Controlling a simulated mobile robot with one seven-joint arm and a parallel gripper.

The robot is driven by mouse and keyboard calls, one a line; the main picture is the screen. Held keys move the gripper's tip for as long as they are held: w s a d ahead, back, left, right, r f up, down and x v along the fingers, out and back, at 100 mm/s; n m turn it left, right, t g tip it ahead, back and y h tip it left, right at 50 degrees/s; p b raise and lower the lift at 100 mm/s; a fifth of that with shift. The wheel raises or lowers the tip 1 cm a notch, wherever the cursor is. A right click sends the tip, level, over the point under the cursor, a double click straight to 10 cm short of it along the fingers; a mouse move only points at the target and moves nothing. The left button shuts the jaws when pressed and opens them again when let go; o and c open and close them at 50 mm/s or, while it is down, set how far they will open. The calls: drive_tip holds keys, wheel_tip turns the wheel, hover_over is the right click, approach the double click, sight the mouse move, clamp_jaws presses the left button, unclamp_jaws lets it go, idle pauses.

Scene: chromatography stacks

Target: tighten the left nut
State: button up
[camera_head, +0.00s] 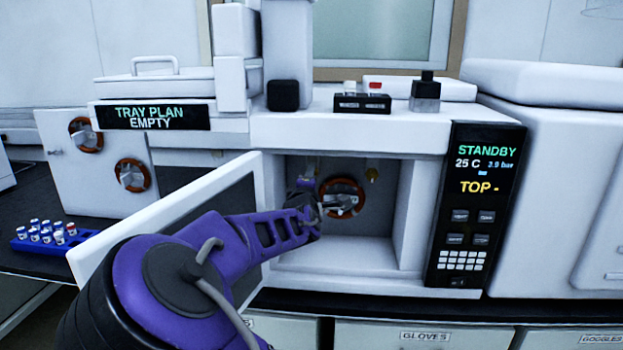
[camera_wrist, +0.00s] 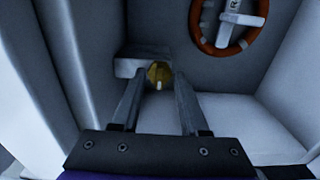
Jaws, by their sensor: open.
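A brass-coloured nut (camera_wrist: 157,71) shows in the wrist view between the tips of my open gripper (camera_wrist: 160,83), under a pale block. One finger stands on each side of it. Whether either finger touches it I cannot tell. In the head view my gripper (camera_head: 310,197) reaches into the open oven compartment, at its left side. The left nut is mostly hidden there behind my gripper.
A brown ring-shaped coil (camera_head: 343,214) hangs on the compartment's back wall, close right of my gripper. The open oven door (camera_head: 185,190) stands left, beside my arm. A display panel (camera_head: 475,200) reads STANDBY. A blue vial rack (camera_head: 45,242) sits far left.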

drive_tip(key=shift+s, duration=0.1)
drive_tip(key=s+p, duration=0.2)
drive_tip(key=s, duration=1.5)
drive_tip(key=shift+a, duration=0.25)
drive_tip(key=shift+s, duration=0.1)
